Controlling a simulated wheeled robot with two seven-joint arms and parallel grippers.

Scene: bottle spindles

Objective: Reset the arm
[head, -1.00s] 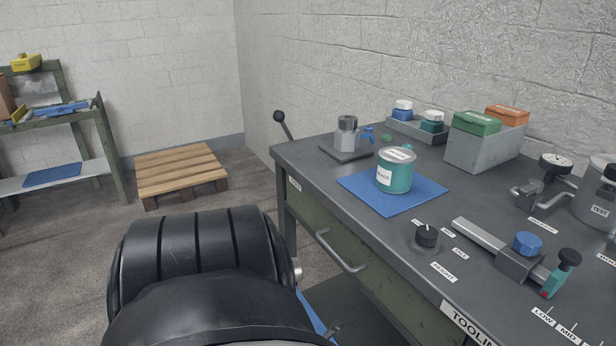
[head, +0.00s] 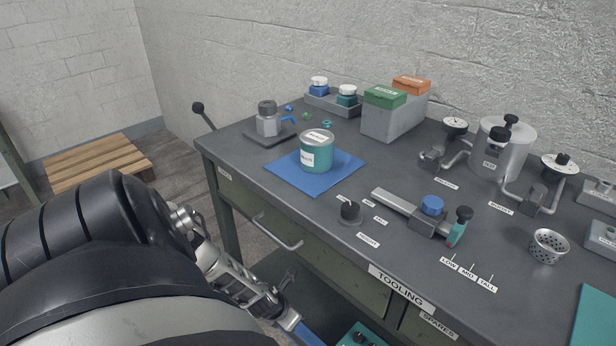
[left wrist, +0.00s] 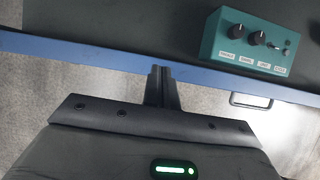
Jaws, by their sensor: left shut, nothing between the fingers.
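My left gripper (left wrist: 161,86) shows in the left wrist view with its two dark fingers together and nothing between them. It is in front of the blue edge (left wrist: 90,52) of a dark surface. In the head view my left arm comes in from the left and runs down beside the workbench (head: 285,165); its fingertips cannot be made out there. My right gripper is in neither view.
A teal control box (left wrist: 252,43) with knobs sits on the dark surface beyond the blue edge. On the workbench are a teal can (head: 317,155) on a blue mat (head: 345,167), a clamp slide (head: 405,205) and a perforated cup (head: 547,247). A pallet (head: 95,162) lies behind.

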